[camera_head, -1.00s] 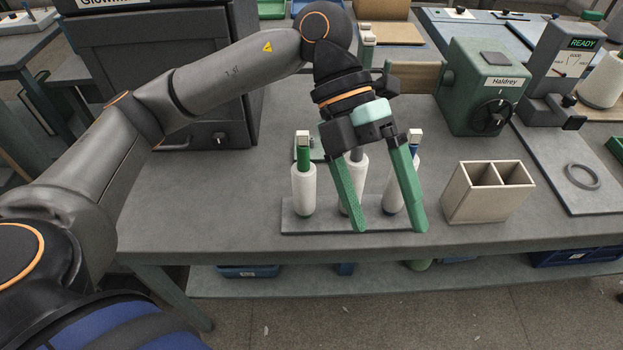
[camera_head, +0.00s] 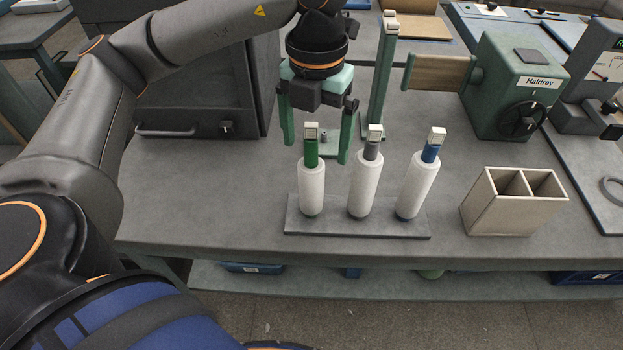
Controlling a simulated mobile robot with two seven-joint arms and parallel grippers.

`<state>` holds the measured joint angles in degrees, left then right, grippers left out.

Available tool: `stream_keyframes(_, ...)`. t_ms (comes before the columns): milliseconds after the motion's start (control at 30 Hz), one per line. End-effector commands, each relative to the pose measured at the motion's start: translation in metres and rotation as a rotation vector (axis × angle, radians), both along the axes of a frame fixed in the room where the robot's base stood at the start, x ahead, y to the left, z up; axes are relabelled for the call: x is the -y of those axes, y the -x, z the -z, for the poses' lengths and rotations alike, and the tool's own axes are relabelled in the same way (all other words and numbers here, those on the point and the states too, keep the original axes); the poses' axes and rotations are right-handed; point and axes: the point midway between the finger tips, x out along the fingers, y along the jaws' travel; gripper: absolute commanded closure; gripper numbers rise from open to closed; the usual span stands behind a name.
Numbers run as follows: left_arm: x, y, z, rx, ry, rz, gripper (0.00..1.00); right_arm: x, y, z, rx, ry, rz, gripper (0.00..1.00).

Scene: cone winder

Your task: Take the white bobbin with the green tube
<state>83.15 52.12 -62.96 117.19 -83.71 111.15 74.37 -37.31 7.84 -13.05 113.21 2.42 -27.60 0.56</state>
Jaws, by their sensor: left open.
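The white bobbin with the green tube (camera_head: 312,188) stands upright at the left end of a grey stand (camera_head: 330,228) on the bench. Next to it on the same stand are a white bobbin with a grey tube (camera_head: 363,190) and one with a blue tube (camera_head: 417,190). My left gripper (camera_head: 315,152) is open, its green fingers pointing down. In the picture one finger shows to the left of the green tube and the other to its right, behind the bobbins. Nothing is between the fingers that I can see held. My right gripper is not in view.
A beige two-compartment box (camera_head: 514,205) stands right of the bobbin stand. A green machine marked Haldrey (camera_head: 500,85) stands behind it, with a green post (camera_head: 382,80) to its left. The grey bench top (camera_head: 200,205) is clear on the left.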

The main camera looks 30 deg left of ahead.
Motion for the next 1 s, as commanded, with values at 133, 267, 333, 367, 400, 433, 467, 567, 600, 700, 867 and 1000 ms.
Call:
stream_keyframes(133,-0.002,0.001,0.011,-0.002,-0.001,0.0,0.05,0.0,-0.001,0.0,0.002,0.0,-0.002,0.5)
stream_keyframes(267,-0.008,0.002,0.031,-0.004,-0.001,-0.001,0.05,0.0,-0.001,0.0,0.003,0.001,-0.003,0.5)
stream_keyframes(333,-0.008,0.001,0.041,-0.003,-0.001,0.001,0.05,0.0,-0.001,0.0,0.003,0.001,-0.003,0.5)
stream_keyframes(367,-0.008,0.001,0.045,-0.003,-0.001,0.001,0.05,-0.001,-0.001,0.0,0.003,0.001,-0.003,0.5)
stream_keyframes(400,-0.008,0.001,0.049,-0.004,0.001,0.002,0.05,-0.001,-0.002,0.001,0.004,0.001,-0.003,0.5)
stream_keyframes(433,-0.008,0.001,0.052,-0.003,0.0,0.002,0.05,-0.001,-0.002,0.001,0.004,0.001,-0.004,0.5)
stream_keyframes(467,-0.008,0.001,0.053,-0.002,0.0,0.002,0.05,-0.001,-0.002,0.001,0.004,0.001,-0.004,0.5)
stream_keyframes(567,-0.008,0.001,0.055,0.0,0.001,0.002,0.05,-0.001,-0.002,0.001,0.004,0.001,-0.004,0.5)
stream_keyframes(600,-0.008,0.001,0.055,0.0,0.001,0.002,0.05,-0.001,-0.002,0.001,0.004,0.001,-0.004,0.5)
stream_keyframes(700,-0.007,0.001,0.055,0.0,0.001,0.002,0.05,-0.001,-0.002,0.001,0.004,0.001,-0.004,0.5)
stream_keyframes(867,-0.007,0.001,0.055,-0.001,0.001,0.002,0.2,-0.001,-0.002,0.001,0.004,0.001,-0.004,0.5)
stream_keyframes(1000,-0.007,0.001,0.055,-0.001,0.001,0.002,0.36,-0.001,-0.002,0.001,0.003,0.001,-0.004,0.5)
